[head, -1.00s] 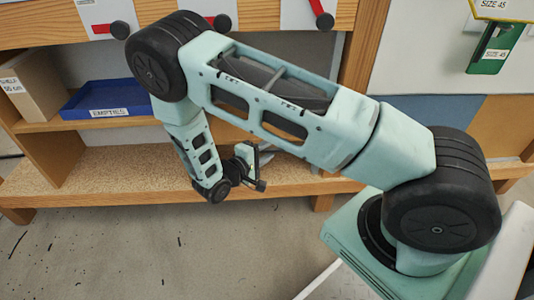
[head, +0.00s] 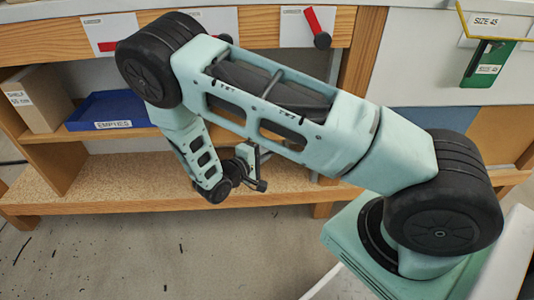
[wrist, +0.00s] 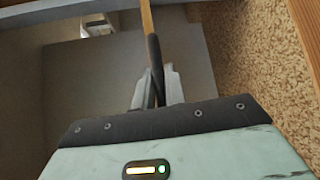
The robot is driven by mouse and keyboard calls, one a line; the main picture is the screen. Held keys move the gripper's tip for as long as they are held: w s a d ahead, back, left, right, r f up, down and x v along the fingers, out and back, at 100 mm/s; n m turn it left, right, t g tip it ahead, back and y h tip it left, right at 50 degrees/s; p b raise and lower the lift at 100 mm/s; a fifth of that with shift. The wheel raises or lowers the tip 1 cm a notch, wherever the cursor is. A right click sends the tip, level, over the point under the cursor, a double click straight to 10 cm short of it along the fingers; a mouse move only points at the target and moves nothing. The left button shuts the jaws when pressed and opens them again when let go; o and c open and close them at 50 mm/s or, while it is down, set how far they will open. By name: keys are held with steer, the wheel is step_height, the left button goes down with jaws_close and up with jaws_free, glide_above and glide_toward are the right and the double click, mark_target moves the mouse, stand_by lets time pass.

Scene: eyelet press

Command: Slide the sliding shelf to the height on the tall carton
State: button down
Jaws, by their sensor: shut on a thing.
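The brown tall carton (head: 40,105) stands on the wooden shelf at the far left in the head view. In the wrist view my gripper (wrist: 155,90) is shut on a dark grip at the end of a thin wooden edge (wrist: 147,22), seemingly the shelf's front. In the head view my fingertips are hidden behind the hand.
A blue tray (head: 112,112) labelled "EMPTIES" sits on the shelf beside the carton. The speckled lower board (head: 110,185) is bare. Red-handled levers (head: 318,27) hang on the bench front above. Green and yellow size gauges (head: 490,62) hang at the upper right. Grey floor is clear in front.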

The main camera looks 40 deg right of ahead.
step_height(320, 180, up, 11)
steer(key=p, duration=0.7)
steer(key=shift+r, duration=0.2)
steer(key=c, duration=1.5)
jaws_free()
steer(key=shift+f, duration=0.1)
steer(key=shift+o, duration=0.2)
steer(key=p+v, duration=0.3)
steer(key=v, duration=1.4)
steer(key=shift+a, duration=0.2)
steer(key=shift+s, duration=0.1)
